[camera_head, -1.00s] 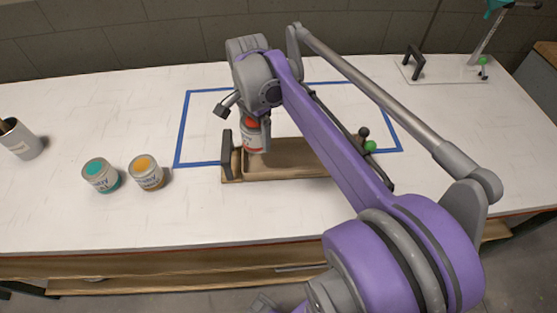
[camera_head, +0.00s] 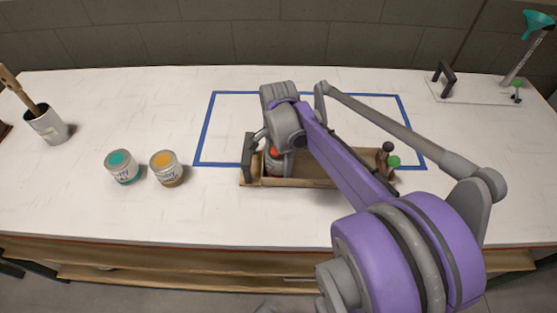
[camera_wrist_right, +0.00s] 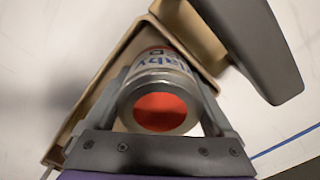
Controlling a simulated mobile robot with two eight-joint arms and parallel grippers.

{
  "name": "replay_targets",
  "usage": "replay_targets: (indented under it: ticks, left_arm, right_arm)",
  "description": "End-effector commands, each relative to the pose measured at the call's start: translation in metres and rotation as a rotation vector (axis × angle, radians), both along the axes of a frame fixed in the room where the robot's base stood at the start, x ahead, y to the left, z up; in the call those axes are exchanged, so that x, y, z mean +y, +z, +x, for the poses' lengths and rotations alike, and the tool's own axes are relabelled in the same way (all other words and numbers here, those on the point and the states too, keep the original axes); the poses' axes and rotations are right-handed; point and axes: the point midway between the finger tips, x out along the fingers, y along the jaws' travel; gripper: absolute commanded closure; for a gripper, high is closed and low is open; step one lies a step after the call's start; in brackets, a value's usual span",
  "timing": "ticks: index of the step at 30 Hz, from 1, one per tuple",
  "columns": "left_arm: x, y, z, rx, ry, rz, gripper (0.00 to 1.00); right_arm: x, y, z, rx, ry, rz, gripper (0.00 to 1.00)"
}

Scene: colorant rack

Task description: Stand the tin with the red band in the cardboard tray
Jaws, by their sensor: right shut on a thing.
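The tin with the red band (camera_head: 272,163) is in my right gripper (camera_head: 266,150), at the left end of the cardboard tray (camera_head: 315,182). In the right wrist view the tin (camera_wrist_right: 160,106) shows its red lid end between the two fingers of my right gripper (camera_wrist_right: 165,100), with the tray wall (camera_wrist_right: 88,105) around it. The tin looks upright and low inside the tray. Whether its base touches the tray floor is hidden. The gripper is shut on the tin. My left gripper is not in view.
A teal-topped tin (camera_head: 121,167) and an orange-topped tin (camera_head: 166,168) stand left of the tray. A black handle (camera_head: 248,155) rises at the tray's left end.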

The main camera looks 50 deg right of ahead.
Motion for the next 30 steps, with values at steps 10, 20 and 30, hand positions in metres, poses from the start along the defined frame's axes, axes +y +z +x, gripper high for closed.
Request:
replay_targets:
  ticks: [10, 20, 30]
  left_arm:
    - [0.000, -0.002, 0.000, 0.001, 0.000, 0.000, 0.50]
    - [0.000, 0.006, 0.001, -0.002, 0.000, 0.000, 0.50]
    - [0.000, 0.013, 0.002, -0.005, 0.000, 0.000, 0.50]
  right_arm:
    - [0.000, -0.003, 0.000, 0.000, 0.000, 0.000, 0.00]
    - [0.000, 0.034, 0.000, 0.000, -0.001, 0.000, 0.00]
    - [0.000, 0.103, 0.000, 0.000, 0.000, 0.000, 0.00]
